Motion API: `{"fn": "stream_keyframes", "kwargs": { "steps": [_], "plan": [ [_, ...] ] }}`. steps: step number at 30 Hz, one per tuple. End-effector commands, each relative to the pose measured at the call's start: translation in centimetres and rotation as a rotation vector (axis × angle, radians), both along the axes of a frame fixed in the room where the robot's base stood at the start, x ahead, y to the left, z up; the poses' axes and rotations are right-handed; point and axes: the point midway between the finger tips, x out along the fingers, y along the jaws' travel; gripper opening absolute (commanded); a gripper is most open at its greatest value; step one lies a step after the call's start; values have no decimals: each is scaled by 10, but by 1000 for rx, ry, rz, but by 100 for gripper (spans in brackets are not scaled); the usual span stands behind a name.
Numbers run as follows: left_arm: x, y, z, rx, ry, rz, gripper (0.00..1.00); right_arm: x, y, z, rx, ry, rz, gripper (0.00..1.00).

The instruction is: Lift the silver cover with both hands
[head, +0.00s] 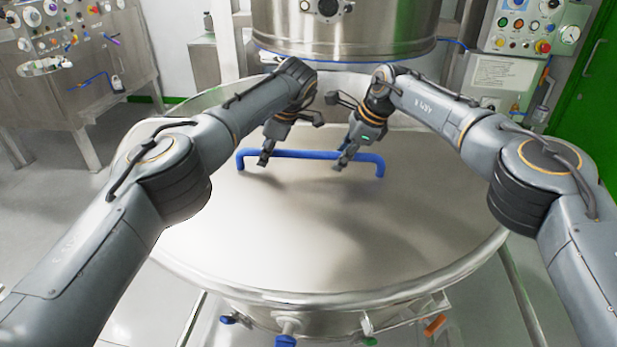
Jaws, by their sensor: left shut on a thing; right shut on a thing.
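The silver cover (300,230) is a wide, round metal lid in the middle of the head view, lying over a steel vessel. A blue bar handle (300,154) stands on it towards the back. My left gripper (265,158) is shut on the handle near its left end. My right gripper (343,160) is shut on the handle to the right of its middle. The fingertips hide small parts of the bar. Whether the cover's rim touches the vessel all round cannot be told from here.
A large steel drum (345,30) stands just behind the cover. A control panel (530,30) is at the back right, and a steel cabinet with knobs (70,70) at the back left. Blue valve knobs (285,341) show below the front rim. Floor is free at the left.

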Motion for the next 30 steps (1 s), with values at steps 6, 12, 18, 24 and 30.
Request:
{"fn": "stream_keyframes", "kwargs": {
  "steps": [6, 12, 18, 24, 30],
  "plan": [
    [1, 0, 3, 1, -3, 0, 0, 1, 0, 4, 3, -4, -1, 0],
    [1, 0, 8, 1, -3, 0, 0, 1, 0, 9, 3, -4, -1, 0],
    [0, 0, 23, 1, -3, 0, 0, 1, 0, 24, 3, -4, -1, 0],
    [0, 0, 40, 1, -2, 0, 0, 1, 0, 42, 3, -4, -1, 0],
    [0, 0, 51, 1, -2, 0, 0, 1, 0, 53, 3, -4, -1, 0]
  ]
}}
